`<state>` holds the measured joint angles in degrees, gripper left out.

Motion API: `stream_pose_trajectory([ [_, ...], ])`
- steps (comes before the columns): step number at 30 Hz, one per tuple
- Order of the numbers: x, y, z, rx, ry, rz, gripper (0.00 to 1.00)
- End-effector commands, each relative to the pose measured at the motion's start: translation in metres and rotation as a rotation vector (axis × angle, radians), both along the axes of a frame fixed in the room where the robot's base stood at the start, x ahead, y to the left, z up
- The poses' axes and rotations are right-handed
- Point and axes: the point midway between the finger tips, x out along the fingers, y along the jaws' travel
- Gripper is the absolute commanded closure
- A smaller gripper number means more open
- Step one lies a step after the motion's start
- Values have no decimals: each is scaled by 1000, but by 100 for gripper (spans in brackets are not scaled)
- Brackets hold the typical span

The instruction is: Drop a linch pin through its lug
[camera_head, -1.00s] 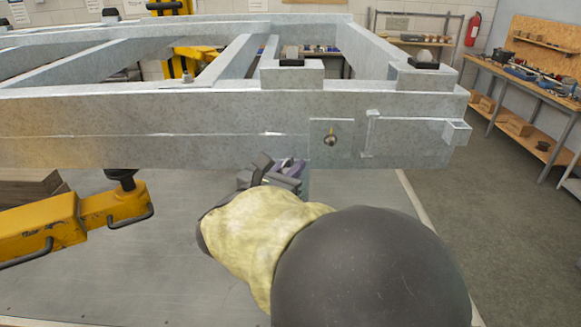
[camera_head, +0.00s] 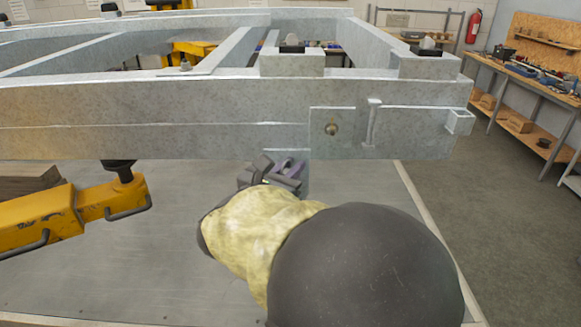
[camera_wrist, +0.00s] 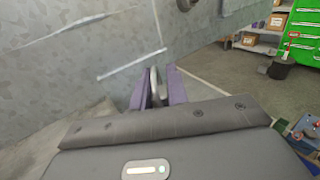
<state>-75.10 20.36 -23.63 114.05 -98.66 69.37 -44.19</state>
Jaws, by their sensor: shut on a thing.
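My gripper (camera_head: 287,170) is just below the lower edge of the galvanised trailer frame (camera_head: 150,110), left of centre. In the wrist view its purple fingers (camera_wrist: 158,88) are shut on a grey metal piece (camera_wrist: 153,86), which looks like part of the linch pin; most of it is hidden. A square plate (camera_head: 322,116) on the frame's face carries a round stud or pin end (camera_head: 331,129), above and right of my gripper. A dark rounded metal end (camera_wrist: 185,4) shows at the top of the wrist view. I cannot tell which part is the lug.
A yellow stand (camera_head: 60,215) with a black pad is at the left under the frame. A bracket with a square tube end (camera_head: 459,122) sticks out at the frame's right. A workbench (camera_head: 530,85) stands far right, with open floor (camera_head: 500,210) before it.

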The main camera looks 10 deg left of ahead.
Motion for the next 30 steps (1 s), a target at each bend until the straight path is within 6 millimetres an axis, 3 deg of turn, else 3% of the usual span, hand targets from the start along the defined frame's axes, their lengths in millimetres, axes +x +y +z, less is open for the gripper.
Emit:
stream_pose_trajectory([
  [30, 0, 0, -30, 0, 0, 0, 100],
])
